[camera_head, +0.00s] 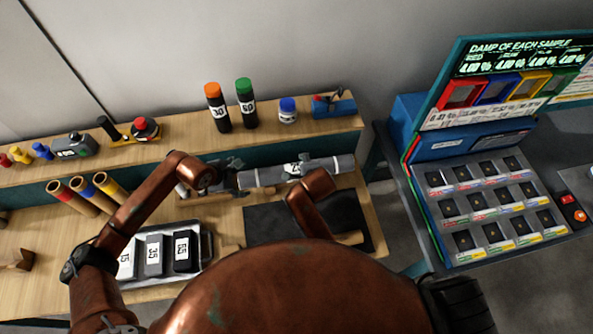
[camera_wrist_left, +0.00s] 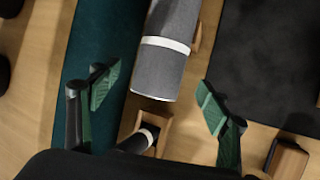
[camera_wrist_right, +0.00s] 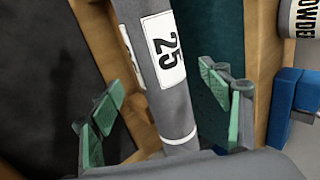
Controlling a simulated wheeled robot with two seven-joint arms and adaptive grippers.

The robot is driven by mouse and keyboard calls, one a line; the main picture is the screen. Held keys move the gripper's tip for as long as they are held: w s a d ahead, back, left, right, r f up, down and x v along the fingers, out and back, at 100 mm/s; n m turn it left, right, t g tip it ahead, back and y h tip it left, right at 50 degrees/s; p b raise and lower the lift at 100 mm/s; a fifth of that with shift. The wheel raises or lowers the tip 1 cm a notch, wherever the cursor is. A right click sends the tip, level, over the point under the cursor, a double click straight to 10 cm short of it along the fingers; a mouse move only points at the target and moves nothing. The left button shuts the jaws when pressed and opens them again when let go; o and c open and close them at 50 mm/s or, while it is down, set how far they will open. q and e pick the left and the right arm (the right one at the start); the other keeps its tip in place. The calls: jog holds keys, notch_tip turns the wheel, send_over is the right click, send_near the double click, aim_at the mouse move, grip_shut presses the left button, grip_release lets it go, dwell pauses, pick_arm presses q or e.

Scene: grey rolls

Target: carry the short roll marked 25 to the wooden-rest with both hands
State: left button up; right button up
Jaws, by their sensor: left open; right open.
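The grey roll marked 25 (camera_head: 262,175) lies level along the back of the bench, with white bands near its ends. Its label 25 reads clearly in the right wrist view (camera_wrist_right: 168,52). My left gripper (camera_head: 226,176) is open at the roll's left end; in the left wrist view (camera_wrist_left: 158,97) that end lies between the spread green fingers. My right gripper (camera_wrist_right: 160,100) is open, with fingers either side of the roll near its right end; my arm partly hides it in the head view. Wooden blocks (camera_wrist_left: 287,160) show near the roll; I cannot tell which is the wooden-rest.
A dark mat (camera_head: 262,222) lies in front of the roll. A tray (camera_head: 207,238) of numbered blocks stands at the left. Orange-capped (camera_head: 218,108) and green-capped (camera_head: 246,103) bottles stand on the shelf behind. A blue sample stand (camera_head: 425,200) is at the right.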

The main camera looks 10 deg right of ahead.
aim_at(251, 178)
pick_arm(q)
jog(key=x, duration=0.6)
jog(key=shift+d+f, duration=0.25)
pick_arm(e)
jog(key=x, duration=0.6)
jog(key=shift+w+d+f, duration=0.15)
jog(key=shift+d+f, duration=0.1)
pick_arm(q)
jog(key=c, duration=1.9)
pick_arm(e)
jog(key=c, duration=1.9)
